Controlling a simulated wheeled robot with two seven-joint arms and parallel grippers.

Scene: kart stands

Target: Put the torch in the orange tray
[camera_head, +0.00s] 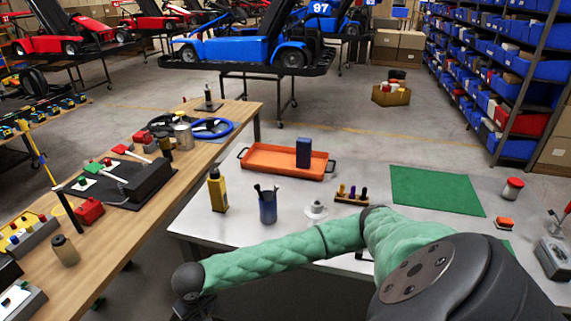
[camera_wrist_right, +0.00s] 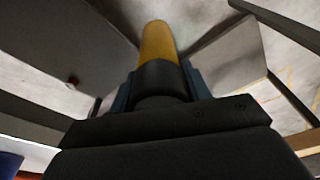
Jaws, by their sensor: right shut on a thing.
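In the right wrist view, the torch (camera_wrist_right: 157,45), a yellow cylinder with a black collar, is held between the blue-grey fingers of my right gripper (camera_wrist_right: 160,88), which is shut on it. Its lower part is hidden by the gripper body. My left gripper is in neither view.
On the white table stand a yellow bottle (camera_head: 217,192), a blue pen cup (camera_head: 268,208), a small white item (camera_head: 316,209) and a wooden holder (camera_head: 352,197). A green mat (camera_head: 436,190) lies right of the tray. A cluttered wooden bench (camera_head: 150,215) runs along the left.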

